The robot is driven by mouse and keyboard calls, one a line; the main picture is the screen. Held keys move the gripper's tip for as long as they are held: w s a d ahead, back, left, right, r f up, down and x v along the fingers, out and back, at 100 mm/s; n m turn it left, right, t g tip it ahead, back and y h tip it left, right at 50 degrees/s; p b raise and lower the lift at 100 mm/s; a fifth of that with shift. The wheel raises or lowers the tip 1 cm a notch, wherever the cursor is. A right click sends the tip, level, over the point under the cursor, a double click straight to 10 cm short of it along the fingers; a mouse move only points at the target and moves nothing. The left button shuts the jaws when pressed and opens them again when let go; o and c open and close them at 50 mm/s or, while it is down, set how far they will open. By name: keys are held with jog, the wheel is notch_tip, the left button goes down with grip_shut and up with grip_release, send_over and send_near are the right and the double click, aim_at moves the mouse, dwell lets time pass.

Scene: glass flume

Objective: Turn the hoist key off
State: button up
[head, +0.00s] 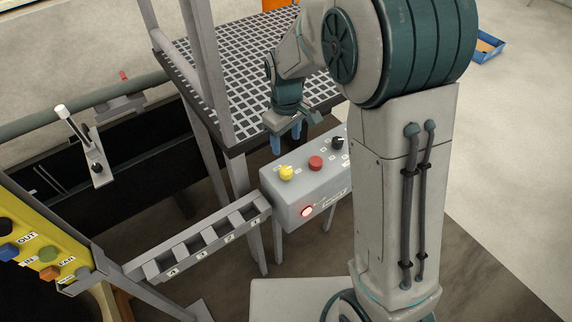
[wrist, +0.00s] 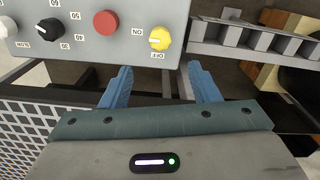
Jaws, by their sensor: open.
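A grey control box (head: 277,205) stands in the middle of the head view and crosses the top of the wrist view (wrist: 80,45). On it is a yellow knob (head: 286,173), which I take for the hoist key; the box's front lettering is too small to read surely. In the wrist view the yellow knob (wrist: 160,38) has ON on its left and OFF below it. A red lamp (head: 307,211) glows on the box front. My gripper (wrist: 160,78) is open and empty, apart from the knob, its fingers pointing toward the box.
A red button (head: 315,163) and a black knob (head: 337,143) share the box top. A slotted grey rack (head: 205,240) lies left of the box. A grated platform (head: 235,60) with posts stands behind. A yellow panel (head: 40,245) is at the far left.

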aim_at(286, 170)
notch_tip(286, 170, down, 12)
jog(key=shift+r+p, duration=0.1)
jog(key=shift+p, duration=0.7)
jog(key=c, duration=1)
